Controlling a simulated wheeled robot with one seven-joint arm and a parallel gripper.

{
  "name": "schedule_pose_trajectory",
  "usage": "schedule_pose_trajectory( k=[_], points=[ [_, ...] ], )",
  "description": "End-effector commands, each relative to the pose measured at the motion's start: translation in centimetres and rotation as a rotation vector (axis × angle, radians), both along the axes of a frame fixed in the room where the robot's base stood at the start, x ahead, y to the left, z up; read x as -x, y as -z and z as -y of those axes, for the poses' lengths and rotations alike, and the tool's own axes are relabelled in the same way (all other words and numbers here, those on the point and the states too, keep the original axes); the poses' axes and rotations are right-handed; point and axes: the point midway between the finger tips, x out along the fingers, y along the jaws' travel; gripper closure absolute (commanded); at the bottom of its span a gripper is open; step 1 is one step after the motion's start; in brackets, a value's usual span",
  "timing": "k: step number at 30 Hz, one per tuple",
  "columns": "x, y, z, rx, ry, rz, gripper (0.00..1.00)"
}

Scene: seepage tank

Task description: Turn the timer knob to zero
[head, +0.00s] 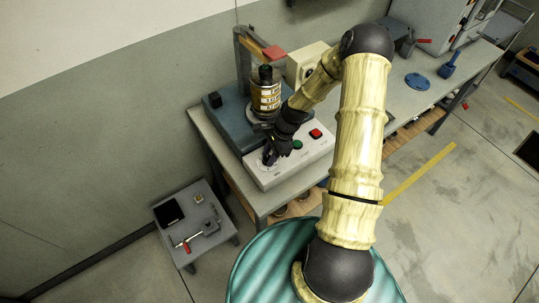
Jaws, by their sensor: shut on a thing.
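A pale control box (290,161) lies on the near end of the bench, with a green button (297,145) and a red button (315,133) on its top. My gripper (269,157) reaches down onto the left part of this box. It is shut on a small dark thing there, which fits the timer knob. The fingers and wrist hide most of the knob, so its pointer and scale markings cannot be read.
A low grey stool (193,214) with small tools is at the left. The bench (399,93) runs back right, holding a blue disc (417,81).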

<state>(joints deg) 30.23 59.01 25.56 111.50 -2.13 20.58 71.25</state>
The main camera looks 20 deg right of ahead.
Motion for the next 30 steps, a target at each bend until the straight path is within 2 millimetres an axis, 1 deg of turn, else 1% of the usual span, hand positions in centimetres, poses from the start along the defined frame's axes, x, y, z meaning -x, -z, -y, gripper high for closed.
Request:
schedule_pose_trajectory(
  k=[5,11,30],
  points=[
    [-0.27,-0.04,-0.03,0.001,-0.086,0.004,0.93],
    [-0.41,-0.04,-0.08,0.001,-0.234,0.004,0.93],
    [-0.81,-0.02,-0.43,0.003,-0.84,0.005,0.93]
  ],
)
